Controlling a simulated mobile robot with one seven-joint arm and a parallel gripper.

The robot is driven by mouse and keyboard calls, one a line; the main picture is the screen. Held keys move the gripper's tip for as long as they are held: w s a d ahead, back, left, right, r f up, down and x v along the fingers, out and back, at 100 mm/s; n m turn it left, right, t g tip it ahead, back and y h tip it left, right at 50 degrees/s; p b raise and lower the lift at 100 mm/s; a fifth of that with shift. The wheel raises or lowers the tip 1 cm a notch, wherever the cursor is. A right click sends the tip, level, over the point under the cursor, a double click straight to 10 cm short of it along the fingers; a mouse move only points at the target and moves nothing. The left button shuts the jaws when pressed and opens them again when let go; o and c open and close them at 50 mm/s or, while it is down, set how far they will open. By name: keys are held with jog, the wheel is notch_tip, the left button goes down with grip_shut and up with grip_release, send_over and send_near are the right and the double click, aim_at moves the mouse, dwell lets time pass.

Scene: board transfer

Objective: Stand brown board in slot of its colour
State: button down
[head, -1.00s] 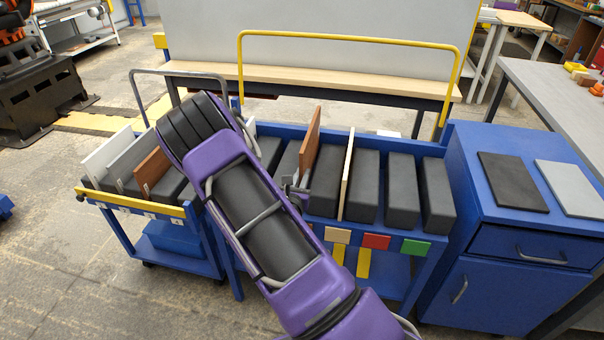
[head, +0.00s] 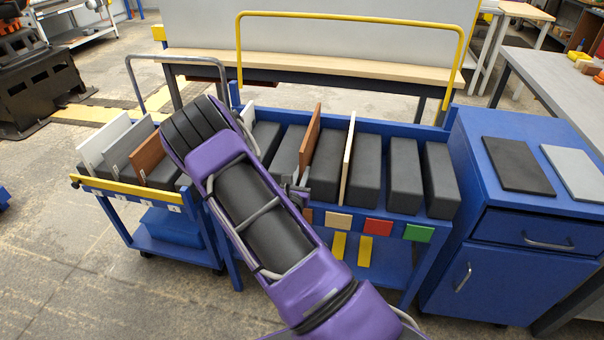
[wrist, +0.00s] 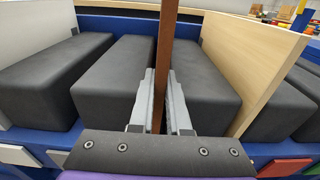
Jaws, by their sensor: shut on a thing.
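A brown board (head: 311,135) stands upright in the blue rack between two black blocks, above a partly hidden brown label (head: 307,216). It also shows in the wrist view (wrist: 167,45), rising between my two grey fingers. My gripper (wrist: 160,105) is shut on its near edge. In the head view my gripper (head: 297,188) is mostly behind my purple arm. The board's bottom edge is hidden, so I cannot tell whether it touches the slot floor.
A beige board (head: 348,160) stands one slot to the right. A white board (head: 247,116) stands to the left. Red (head: 378,228) and green (head: 418,233) labels mark empty gaps. A blue cabinet (head: 530,205) adjoins the rack.

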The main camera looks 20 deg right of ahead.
jog(key=shift+s+f, duration=0.15)
jog(key=shift+f, duration=0.4)
jog(key=c, duration=0.8)
grip_release()
jog(key=shift+s+a+f, duration=0.1)
jog(key=shift+a+f, duration=0.05)
jog(key=r+p+v, duration=0.1)
jog(key=v, duration=1.6)
jog(key=shift+r, duration=0.2)
